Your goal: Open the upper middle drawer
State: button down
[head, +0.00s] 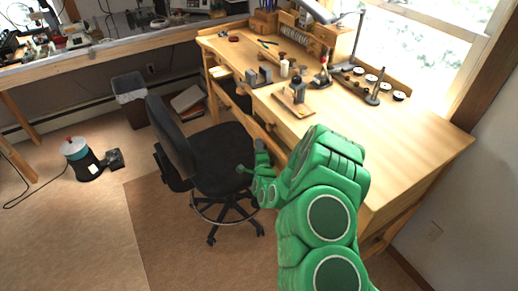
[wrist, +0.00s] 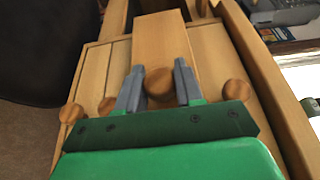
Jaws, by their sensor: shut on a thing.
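The wooden workbench (head: 400,150) has drawers under its top, partly hidden by my green arm in the head view. In the wrist view, a light wooden drawer front (wrist: 160,38) with a round wooden knob (wrist: 159,84) is in the middle. My gripper (wrist: 159,88) has one grey finger on each side of this knob and is shut on it. I cannot tell how far this drawer stands out from the bench. My gripper's fingertips are not clear in the head view.
A black office chair (head: 222,160) stands close to the bench, left of my arm. Other knobs (wrist: 237,90) flank the held one. Tools and a small clamp block (head: 294,101) sit on the bench top.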

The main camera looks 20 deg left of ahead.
jog(key=s+a, duration=1.3)
dwell(0.4)
jog(key=shift+f, duration=0.1)
jog(key=c, duration=0.8)
grip_release()
jog(key=shift+s, duration=0.1)
jog(key=shift+v, duration=3.8)
